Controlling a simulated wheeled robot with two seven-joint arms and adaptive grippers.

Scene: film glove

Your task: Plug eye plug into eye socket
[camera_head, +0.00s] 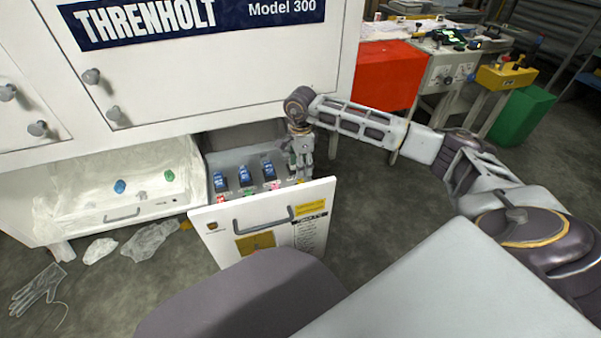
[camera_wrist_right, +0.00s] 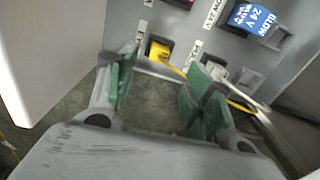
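My right gripper (camera_head: 302,172) reaches down into the open drawer-like bay behind the white front panel in the head view. In the right wrist view its two green-padded fingers (camera_wrist_right: 163,92) stand apart with nothing visible between them. Beyond the left fingertip, a yellow plug (camera_wrist_right: 159,50) with a yellow cable sits at a dark socket in the grey panel (camera_wrist_right: 188,22). A whitish plug (camera_wrist_right: 216,72) with a pale cable lies just beyond the right finger, partly hidden by it. The labels are too small to tell which is the eye plug or socket. My left gripper is out of view.
A blue 24 V connector (camera_wrist_right: 250,17) is on the panel, and several blue units (camera_head: 244,175) line the bay. The white front panel (camera_head: 270,212) stands close to my right gripper. The white cabinet (camera_head: 200,75) overhangs the bay. A glove (camera_head: 38,289) lies on the floor.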

